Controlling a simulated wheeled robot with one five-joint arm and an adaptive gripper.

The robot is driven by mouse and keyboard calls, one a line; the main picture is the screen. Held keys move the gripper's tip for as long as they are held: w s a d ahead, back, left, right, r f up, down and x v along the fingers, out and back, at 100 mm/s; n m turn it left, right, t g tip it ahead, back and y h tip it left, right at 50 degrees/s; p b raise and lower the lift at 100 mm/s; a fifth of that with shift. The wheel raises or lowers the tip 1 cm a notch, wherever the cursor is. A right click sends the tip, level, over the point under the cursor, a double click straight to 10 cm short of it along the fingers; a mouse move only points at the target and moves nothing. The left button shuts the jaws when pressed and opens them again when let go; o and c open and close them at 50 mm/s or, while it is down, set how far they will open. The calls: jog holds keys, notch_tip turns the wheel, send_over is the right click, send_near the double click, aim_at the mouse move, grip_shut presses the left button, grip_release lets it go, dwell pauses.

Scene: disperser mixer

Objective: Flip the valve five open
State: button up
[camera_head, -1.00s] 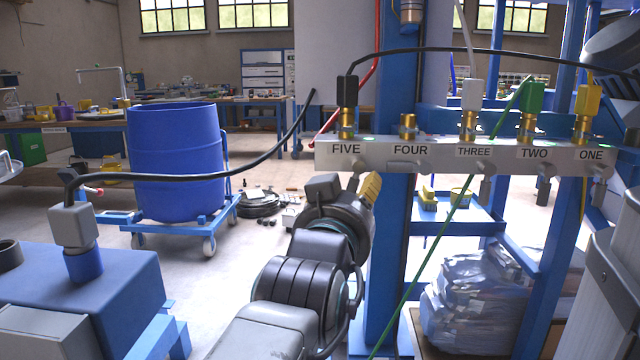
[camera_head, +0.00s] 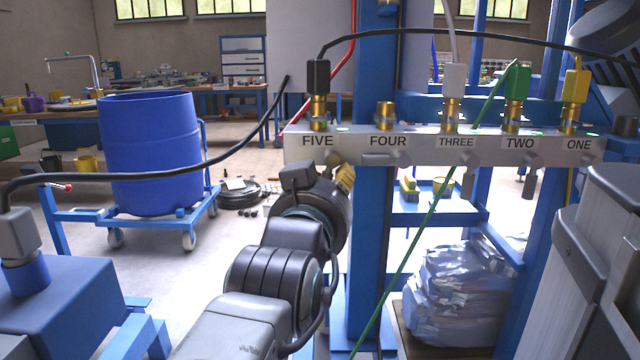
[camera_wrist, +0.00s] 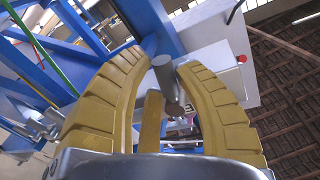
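The grey valve manifold (camera_head: 350,146) carries the labels FIVE, FOUR, THREE, TWO and ONE from left to right. Valve five (camera_head: 318,115) is at the left end, with a black plug and hose on its brass fitting. Its handle (camera_head: 333,158) is mostly hidden behind my gripper (camera_head: 344,178), which is just below the FIVE label. In the wrist view, the yellow fingers of my gripper (camera_wrist: 163,65) are spread apart. A grey cylindrical piece (camera_wrist: 165,75), likely the valve five handle, stands between the fingertips. I cannot tell whether either finger touches it.
Valve four's lever (camera_head: 385,159) lies horizontal; the levers of three (camera_head: 468,183) and two (camera_head: 530,182) hang down. A green cord (camera_head: 430,215) crosses in front of the blue frame (camera_head: 371,240). A blue barrel (camera_head: 150,150) stands on a cart at left. A black hose (camera_head: 130,176) spans the left.

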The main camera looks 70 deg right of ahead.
grip_shut()
jog(key=shift+s+n, duration=0.1)
jog(key=shift+n, duration=0.5)
jog(key=o, duration=0.5)
grip_release()
jog(key=shift+o, duration=0.2)
jog(key=s+a, duration=0.1)
jog(key=a, duration=1.1)
jog(key=shift+s+f, duration=0.15)
jog(key=shift+s, duration=0.05)
jog(key=shift+d, duration=0.1)
